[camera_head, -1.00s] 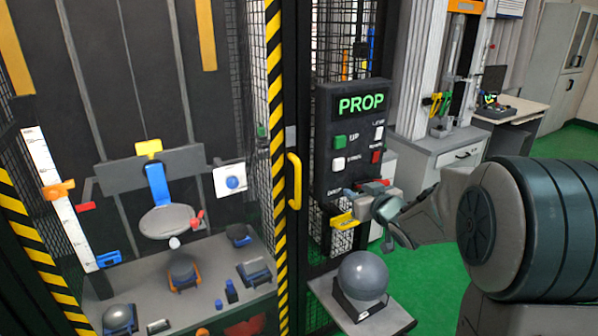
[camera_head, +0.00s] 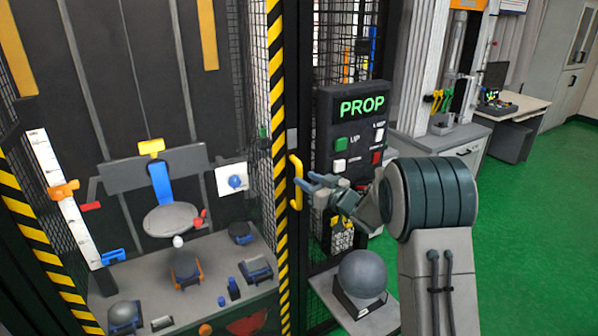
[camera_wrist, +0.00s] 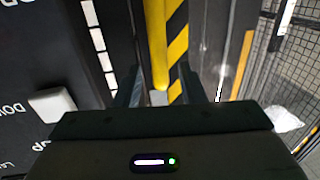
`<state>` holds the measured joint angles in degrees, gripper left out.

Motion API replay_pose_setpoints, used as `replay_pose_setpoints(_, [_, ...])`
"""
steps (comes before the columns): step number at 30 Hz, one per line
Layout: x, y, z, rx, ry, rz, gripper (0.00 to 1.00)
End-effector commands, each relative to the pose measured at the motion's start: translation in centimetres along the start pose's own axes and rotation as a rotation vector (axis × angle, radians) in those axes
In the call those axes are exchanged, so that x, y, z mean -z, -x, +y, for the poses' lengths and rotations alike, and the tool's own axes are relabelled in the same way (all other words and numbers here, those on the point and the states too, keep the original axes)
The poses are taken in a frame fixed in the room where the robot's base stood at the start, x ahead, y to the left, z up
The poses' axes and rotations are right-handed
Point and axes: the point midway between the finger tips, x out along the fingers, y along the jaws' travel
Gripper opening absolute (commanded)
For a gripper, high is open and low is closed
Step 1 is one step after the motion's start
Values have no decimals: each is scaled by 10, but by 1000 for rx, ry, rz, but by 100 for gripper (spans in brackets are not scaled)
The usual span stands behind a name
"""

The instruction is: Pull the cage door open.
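The cage door's yellow handle (camera_head: 296,182) is an upright bar on the dark door edge, beside the black-and-yellow striped post (camera_head: 277,150). The door looks closed. My gripper (camera_head: 308,182) is just to the right of the handle, at about its mid-height, with its fingers pointing left toward it. In the wrist view my gripper (camera_wrist: 170,88) has its fingers spread apart. The handle (camera_wrist: 157,45) runs between them, ahead of the palm, its lower end near the fingertips. I cannot tell whether a finger touches it. The fingers are not closed on it.
A control panel (camera_head: 355,140) with a green PROP display and several buttons stands close behind my gripper. A grey ball (camera_head: 362,275) sits in a cradle on a low shelf below. Inside the cage are a round plate (camera_head: 172,219) and several small items. Green floor is free at right.

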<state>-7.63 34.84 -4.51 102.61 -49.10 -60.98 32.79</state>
Motion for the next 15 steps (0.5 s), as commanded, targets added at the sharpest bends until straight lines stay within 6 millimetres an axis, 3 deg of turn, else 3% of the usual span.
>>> replay_pose_setpoints(6, [1, -32, 0, 0, 1, -1, 37])
replay_pose_setpoints(15, [0, -42, 0, -1, 1, 0, 37])
